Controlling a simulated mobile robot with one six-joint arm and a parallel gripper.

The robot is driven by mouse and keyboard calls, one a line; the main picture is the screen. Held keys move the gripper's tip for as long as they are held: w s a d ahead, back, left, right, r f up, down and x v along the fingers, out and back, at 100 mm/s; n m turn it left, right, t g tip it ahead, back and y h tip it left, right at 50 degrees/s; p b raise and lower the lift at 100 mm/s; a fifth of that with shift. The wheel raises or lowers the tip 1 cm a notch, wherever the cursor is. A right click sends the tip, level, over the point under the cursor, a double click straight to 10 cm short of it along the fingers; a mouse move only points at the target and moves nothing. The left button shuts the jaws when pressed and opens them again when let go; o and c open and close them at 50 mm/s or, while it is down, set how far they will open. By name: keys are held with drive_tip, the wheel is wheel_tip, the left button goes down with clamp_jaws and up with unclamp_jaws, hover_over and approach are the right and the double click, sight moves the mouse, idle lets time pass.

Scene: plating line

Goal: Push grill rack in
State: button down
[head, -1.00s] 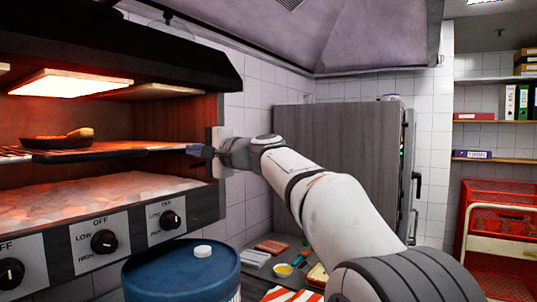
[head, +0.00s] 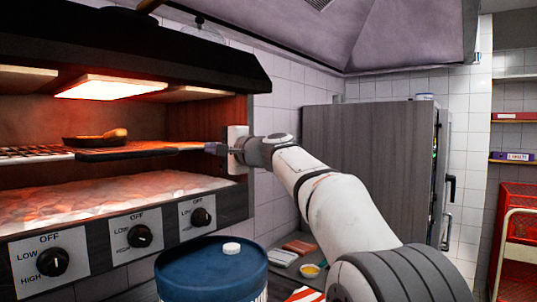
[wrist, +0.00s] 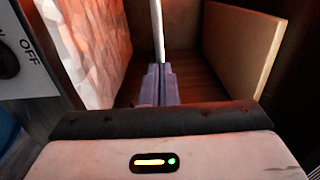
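The grill rack (head: 35,154) is a thin wire shelf inside the glowing grill, level above the pale coal bed. A dark flat plate on it bears a small brown pan (head: 93,139). My gripper (head: 213,148) is at the rack's right end, just inside the grill's right side. In the wrist view my gripper (wrist: 159,84) has its two fingers together, pointing at the rack's edge, a thin pale upright strip (wrist: 158,30). The tips meet or nearly meet that strip; I cannot tell whether they clasp it.
The grill's control panel with knobs (head: 140,236) runs below the coals. A blue drum (head: 211,272) with a white cap stands in front. A grey cabinet (head: 365,165) stands behind my arm, and a red cart (head: 515,235) is at far right.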

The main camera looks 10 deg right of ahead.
drive_tip(key=b+v, duration=0.5)
drive_tip(key=v, duration=0.9)
